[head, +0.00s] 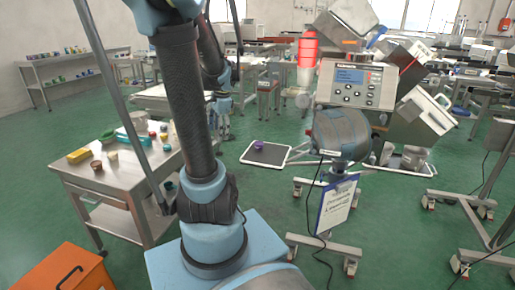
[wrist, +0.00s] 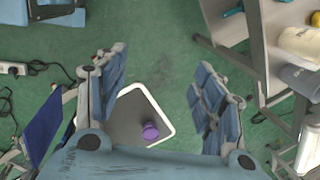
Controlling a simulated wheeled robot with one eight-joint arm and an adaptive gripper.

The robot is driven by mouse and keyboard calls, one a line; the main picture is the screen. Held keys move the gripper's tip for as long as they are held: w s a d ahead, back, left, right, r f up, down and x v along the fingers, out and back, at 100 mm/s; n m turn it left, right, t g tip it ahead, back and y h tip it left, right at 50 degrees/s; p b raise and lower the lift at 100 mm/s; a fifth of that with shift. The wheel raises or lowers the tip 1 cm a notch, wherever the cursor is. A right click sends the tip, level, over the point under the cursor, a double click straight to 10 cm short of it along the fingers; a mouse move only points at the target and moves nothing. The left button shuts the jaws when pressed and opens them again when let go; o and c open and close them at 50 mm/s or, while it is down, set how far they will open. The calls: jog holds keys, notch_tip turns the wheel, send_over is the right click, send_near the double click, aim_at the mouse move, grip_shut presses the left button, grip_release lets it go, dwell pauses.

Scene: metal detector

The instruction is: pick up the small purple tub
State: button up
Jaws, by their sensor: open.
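The small purple tub (head: 259,146) sits on a dark tray with a white rim (head: 246,158) on the green floor in the head view. In the wrist view the purple tub (wrist: 150,131) lies on the dark tray (wrist: 122,120), near its right rim. My gripper (wrist: 160,88) is open, with its blue padded fingers wide apart and nothing between them. In the picture the tub shows between the two fingers, low near the palm, with the floor and tray well below the gripper. The gripper touches neither tub nor tray.
A metal table (head: 75,172) with several small tubs stands at left, above an orange cabinet (head: 70,270). A metal detector (head: 345,130) on a wheeled stand is right of the tray. A cable and power strip (wrist: 12,69) lie on the floor.

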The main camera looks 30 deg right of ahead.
jog(key=w+d+f+m, duration=0.25)
jog(key=d+m, duration=0.35)
jog(key=d, duration=0.6)
jog(key=m, duration=0.6)
send_near(259, 143)
jog(key=f, duration=0.2)
jog(key=shift+t, duration=0.3)
jog(key=shift+x, duration=3.4)
jog(key=shift+w, duration=0.15)
jog(key=c, duration=1)
